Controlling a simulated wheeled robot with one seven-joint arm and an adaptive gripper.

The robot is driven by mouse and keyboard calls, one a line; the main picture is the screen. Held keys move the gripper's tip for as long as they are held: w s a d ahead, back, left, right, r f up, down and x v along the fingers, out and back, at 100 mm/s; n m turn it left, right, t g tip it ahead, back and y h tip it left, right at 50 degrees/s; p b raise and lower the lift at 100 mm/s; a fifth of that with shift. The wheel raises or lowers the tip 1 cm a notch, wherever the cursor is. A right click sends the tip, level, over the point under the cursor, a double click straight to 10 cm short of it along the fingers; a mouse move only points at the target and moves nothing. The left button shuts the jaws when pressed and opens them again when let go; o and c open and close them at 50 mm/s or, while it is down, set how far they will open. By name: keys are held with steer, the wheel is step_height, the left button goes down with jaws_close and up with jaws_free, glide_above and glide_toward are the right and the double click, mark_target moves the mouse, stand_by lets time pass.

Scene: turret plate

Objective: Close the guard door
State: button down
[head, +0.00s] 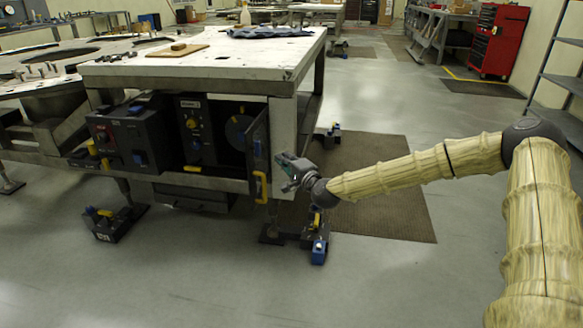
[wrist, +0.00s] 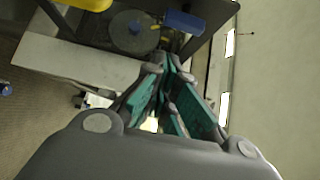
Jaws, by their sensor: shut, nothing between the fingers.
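The guard door (head: 257,150) is a dark upright panel on the front of the machine under the white table. It stands open, swung outward at the right side of a dark housing. A yellow handle (head: 261,187) is at its lower edge. My gripper (head: 281,160) is just right of the door, on its outer side, shut and empty. I cannot tell whether it touches the panel. In the wrist view the teal-padded fingers (wrist: 168,66) come together in front of a dark part with a grey disc (wrist: 134,38) and a blue piece (wrist: 184,22).
Left of the door are a dark dial panel (head: 197,130) and a black control box (head: 125,135). The white table (head: 200,66) overhangs them. Feet with blue blocks (head: 319,250) stand on the floor below.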

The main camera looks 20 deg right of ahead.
steer(key=shift+w+a+b, duration=0.3)
steer(key=shift+w+a, duration=1.55)
steer(key=shift+a, duration=0.15)
